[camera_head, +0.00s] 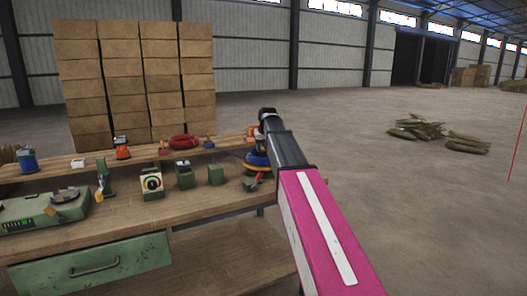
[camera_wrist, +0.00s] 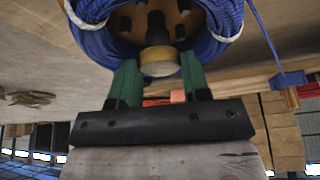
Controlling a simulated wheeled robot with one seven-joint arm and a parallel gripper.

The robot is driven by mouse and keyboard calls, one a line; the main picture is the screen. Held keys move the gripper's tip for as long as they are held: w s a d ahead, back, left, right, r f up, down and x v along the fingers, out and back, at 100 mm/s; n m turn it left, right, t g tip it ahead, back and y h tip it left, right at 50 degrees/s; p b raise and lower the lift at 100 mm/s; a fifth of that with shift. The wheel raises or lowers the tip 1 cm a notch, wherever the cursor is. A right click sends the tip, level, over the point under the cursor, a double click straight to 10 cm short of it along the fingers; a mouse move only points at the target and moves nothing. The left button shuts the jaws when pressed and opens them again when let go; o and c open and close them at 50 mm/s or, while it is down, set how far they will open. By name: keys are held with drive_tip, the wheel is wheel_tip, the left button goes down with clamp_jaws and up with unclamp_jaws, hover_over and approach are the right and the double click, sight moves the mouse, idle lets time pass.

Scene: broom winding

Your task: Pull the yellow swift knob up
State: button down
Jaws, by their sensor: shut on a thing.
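The yellow swift knob (camera_wrist: 159,66) shows in the wrist view at the open centre of a coil of blue cord (camera_wrist: 95,35), on the end of a dark stem. My gripper (camera_wrist: 160,58) has its two green fingers on either side of the knob and is shut on it. In the head view my arm reaches to the right end of the workbench, where the blue coil (camera_head: 257,159) shows beside it. There my arm hides the knob and the fingertips.
The wooden workbench (camera_head: 120,205) holds a green scale (camera_head: 40,212), small green devices (camera_head: 152,184) and a red coil (camera_head: 185,142) on a raised shelf. Stacked boxes (camera_head: 135,80) stand behind it. Open floor lies to the right, with bundles of straw (camera_head: 417,129) farther off.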

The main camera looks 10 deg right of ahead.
drive_tip(key=shift+r, duration=0.35)
drive_tip(key=c, duration=0.6)
unclamp_jaws()
drive_tip(key=v, duration=1)
drive_tip(key=shift+s+r, duration=0.2)
drive_tip(key=shift+r, duration=0.15)
